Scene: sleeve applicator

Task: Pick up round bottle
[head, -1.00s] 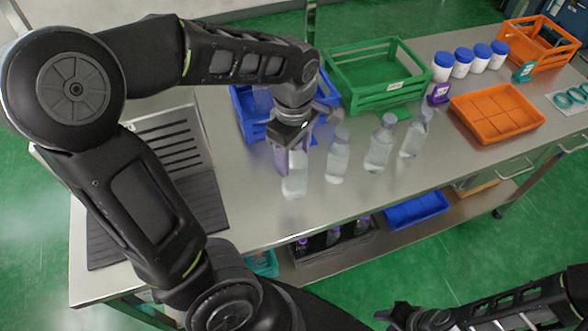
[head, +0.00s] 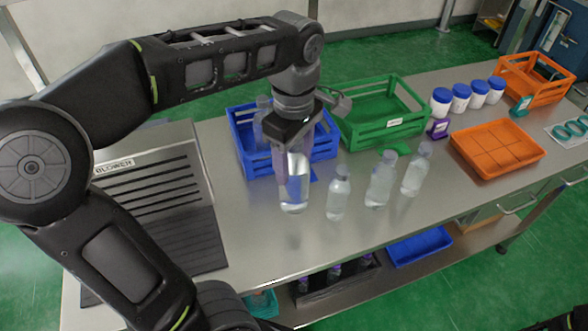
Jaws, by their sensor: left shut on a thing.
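My left gripper (head: 293,150) points down and is shut on a clear round bottle (head: 294,193), held upright. The bottle appears lifted a little off the steel table, with a faint shadow below it. Its upper part is hidden by the gripper. Three other clear bottles stand in a row to its right: one close by (head: 338,195), a middle one (head: 381,182) and a far one (head: 415,172). My right gripper is not in view.
A blue crate (head: 240,135) with a bottle in it stands behind the gripper. A green crate (head: 370,137) is beside it. An orange tray (head: 497,150), white jars with blue lids (head: 460,98) and an orange crate (head: 535,88) are right.

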